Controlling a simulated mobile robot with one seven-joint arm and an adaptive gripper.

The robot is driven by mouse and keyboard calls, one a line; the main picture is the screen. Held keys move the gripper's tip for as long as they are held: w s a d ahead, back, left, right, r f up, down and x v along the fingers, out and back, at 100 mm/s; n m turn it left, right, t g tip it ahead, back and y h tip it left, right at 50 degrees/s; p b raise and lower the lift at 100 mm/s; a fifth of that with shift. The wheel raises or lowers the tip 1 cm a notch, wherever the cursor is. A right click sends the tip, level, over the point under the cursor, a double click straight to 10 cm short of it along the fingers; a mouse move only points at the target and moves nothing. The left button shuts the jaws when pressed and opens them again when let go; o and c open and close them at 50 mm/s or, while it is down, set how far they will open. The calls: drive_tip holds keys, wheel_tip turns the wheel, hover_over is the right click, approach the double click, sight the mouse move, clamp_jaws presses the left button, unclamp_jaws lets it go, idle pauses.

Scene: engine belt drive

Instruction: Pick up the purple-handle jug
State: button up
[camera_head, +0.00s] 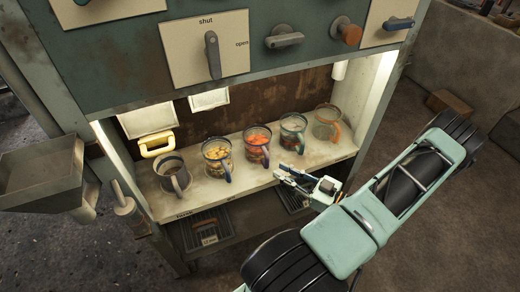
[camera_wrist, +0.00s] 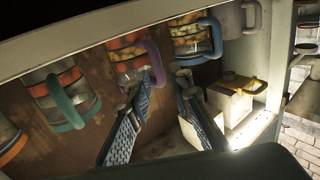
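The purple-handle jug (camera_head: 257,141) stands third from the left in the row on the shelf, with orange-red contents. Its purple handle faces outward. In the wrist view, which looks upside down, the same jug shows at top centre (camera_wrist: 132,66). My gripper (camera_head: 281,175) is in front of the shelf's front edge, to the lower right of this jug and apart from it. In the wrist view my gripper's two fingers (camera_wrist: 154,92) are spread with nothing between them. The purple handle appears just beyond the fingertips, nearer the left finger.
The blue-handle jug (camera_head: 217,155) and teal-handle jug (camera_head: 292,132) stand on either side, with small gaps. The grey-handle jug (camera_head: 172,174) and orange-handle jug (camera_head: 327,121) are at the row's ends. A panel with knobs overhangs the shelf (camera_head: 240,182). A yellow handle (camera_head: 157,144) is at the left.

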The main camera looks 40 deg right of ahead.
sight(267, 168)
drive_tip(key=shift+b+x, duration=0.5)
drive_tip(key=shift+x, duration=3)
drive_tip(key=shift+d+f, duration=0.2)
drive_tip(key=shift+d, duration=0.05)
clamp_jaws()
